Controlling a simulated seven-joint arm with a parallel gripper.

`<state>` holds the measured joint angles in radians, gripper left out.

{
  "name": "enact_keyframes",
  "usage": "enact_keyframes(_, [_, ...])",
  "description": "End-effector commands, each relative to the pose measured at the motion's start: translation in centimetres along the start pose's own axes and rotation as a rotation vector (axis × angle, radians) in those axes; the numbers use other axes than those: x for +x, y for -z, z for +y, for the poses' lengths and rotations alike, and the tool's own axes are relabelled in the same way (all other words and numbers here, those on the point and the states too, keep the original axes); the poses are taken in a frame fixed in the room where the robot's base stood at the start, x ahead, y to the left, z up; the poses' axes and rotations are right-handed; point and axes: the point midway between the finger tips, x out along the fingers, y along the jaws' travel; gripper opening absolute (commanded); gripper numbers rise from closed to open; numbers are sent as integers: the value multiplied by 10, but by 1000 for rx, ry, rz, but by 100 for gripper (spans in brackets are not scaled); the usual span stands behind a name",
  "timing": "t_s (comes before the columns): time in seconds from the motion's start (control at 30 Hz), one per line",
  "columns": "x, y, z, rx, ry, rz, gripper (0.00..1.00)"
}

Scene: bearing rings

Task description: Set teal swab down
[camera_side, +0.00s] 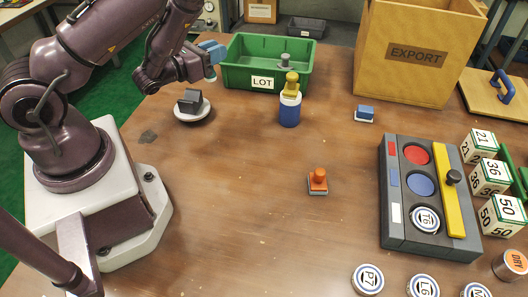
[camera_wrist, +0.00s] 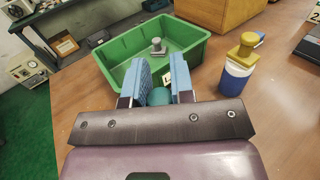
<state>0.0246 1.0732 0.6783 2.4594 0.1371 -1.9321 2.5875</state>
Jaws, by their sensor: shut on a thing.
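My gripper (camera_side: 213,53) is above the table, just left of the green LOT bin (camera_side: 235,78). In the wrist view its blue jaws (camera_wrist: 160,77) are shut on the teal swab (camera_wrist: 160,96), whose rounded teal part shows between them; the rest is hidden. A bit of teal also shows under the jaws in the side view (camera_side: 211,74). The swab looks clear of the table. A white round dish (camera_side: 200,116) with a dark block (camera_side: 190,99) on it stands below and left of my gripper.
The bin holds a grey knobbed piece (camera_side: 285,62). A blue-and-white jar (camera_side: 289,110) with a yellow top stands before it. A blue block (camera_side: 365,112) and orange stamp (camera_side: 318,182) lie right. The EXPORT box (camera_side: 415,80) and dark case (camera_side: 400,235) stand farther right. The middle table is largely clear.

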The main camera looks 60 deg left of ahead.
Motion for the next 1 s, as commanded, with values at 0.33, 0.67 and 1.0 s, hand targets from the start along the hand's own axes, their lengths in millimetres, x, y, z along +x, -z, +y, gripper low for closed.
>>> enact_keyframes(0.33, [20, 21, -168, 12, 231, -15, 0])
enact_keyframes(0.67, [-6, 40, -239, 13, 157, -11, 0])
enact_keyframes(1.0, [-5, 63, -214, 15, -12, -1, 0])
